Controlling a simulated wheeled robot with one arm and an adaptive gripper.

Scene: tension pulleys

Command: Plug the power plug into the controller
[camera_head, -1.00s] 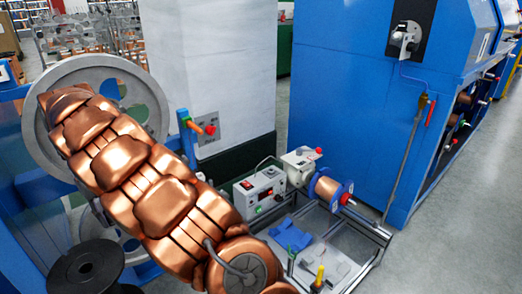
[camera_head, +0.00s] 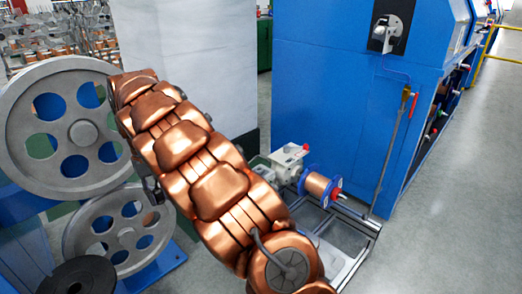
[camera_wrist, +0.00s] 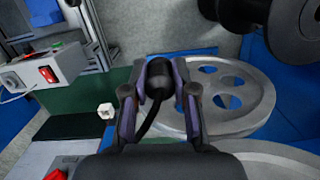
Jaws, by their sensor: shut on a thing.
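My gripper (camera_wrist: 160,98) shows in the wrist view. Its two fingers are closed around a black, rounded plug body (camera_wrist: 159,74), with a black cable hanging back toward the palm. The plug's prongs are not visible. The controller (camera_wrist: 50,72), a light grey box with a red switch on its front, stands at the left of the wrist view, apart from the gripper and plug. In the head view my copper-coloured arm covers the middle, hiding the gripper, the plug and the controller.
Large grey pulley wheels (camera_head: 62,130) stand at the left of the head view. A copper wire spool (camera_head: 319,186) on a metal frame is right of my arm. A blue machine (camera_head: 335,110) stands behind. A small white block (camera_wrist: 105,110) lies left of the gripper.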

